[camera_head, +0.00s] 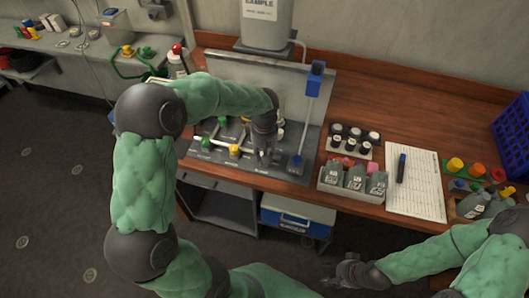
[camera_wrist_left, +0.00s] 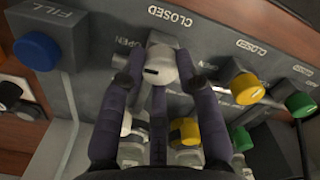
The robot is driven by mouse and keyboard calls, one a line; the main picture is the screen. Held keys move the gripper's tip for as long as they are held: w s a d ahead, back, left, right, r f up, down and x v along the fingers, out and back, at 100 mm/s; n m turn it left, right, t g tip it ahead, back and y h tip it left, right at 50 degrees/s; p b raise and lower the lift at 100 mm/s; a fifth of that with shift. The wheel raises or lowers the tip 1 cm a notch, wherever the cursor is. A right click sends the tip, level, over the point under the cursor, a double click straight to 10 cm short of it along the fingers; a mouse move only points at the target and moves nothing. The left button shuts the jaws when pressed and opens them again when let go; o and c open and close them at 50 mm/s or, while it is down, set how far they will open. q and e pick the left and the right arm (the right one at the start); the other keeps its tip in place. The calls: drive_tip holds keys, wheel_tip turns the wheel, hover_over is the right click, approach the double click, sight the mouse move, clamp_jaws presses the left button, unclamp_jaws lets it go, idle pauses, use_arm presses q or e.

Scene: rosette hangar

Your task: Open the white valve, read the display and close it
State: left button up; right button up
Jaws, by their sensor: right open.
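The white valve (camera_wrist_left: 162,66) has a round white knob with a short black mark, between "CLOSED" and "OPEN" lettering on a grey panel (camera_wrist_left: 215,25). My left gripper (camera_wrist_left: 158,72) is at this knob, with fingers on both sides of it and one below. Whether they press on it I cannot tell. In the head view my left gripper (camera_head: 264,150) reaches down over the panel and hides the white knob. My right gripper (camera_head: 350,273) is open and empty, low in front of the bench. I cannot make out a readable display.
Yellow (camera_wrist_left: 247,88) and green (camera_wrist_left: 300,104) valve knobs sit close to the right of the white one, and a blue FILL knob (camera_wrist_left: 37,51) to the left. Bottles (camera_head: 355,178), a paper sheet (camera_head: 418,190) and a blue crate (camera_head: 512,140) stand farther right on the bench.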

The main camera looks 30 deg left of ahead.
use_arm(q)
drive_tip(key=o, duration=0.3)
wheel_tip(320, 180, up, 12)
idle(0.6)
drive_tip(key=shift+f, duration=0.1)
idle(0.4)
